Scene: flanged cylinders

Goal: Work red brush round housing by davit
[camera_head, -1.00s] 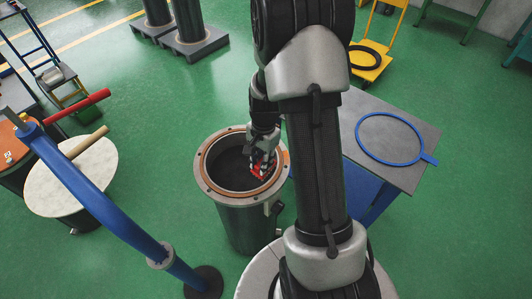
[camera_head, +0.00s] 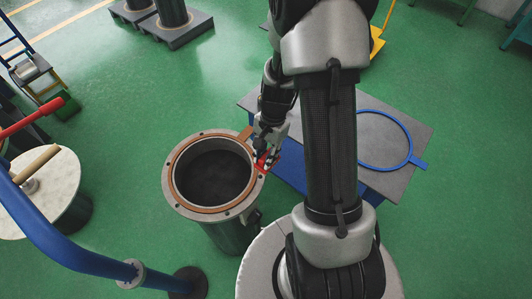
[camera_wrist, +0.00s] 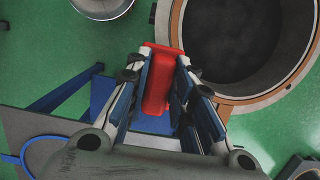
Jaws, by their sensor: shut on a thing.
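The housing is a grey flanged cylinder (camera_head: 232,236) standing on the floor, with a dark open bore and an orange-brown ring on its top. Its flange also shows at the upper right in the wrist view (camera_wrist: 264,97). My gripper (camera_head: 262,157) is shut on the red brush (camera_wrist: 158,82), which also shows in the head view (camera_head: 268,162). The brush is at the right edge of the flange, outside the bore. I cannot tell whether it touches the rim. The davit (camera_head: 62,249) is a curved blue pole at the lower left, on a dark round foot.
A grey-topped table (camera_head: 407,183) with a blue ring (camera_head: 410,148) stands right of the housing, behind my arm. A round pale-topped drum (camera_head: 62,187) stands at left, near a red bar (camera_head: 30,119). Green floor is clear behind the housing.

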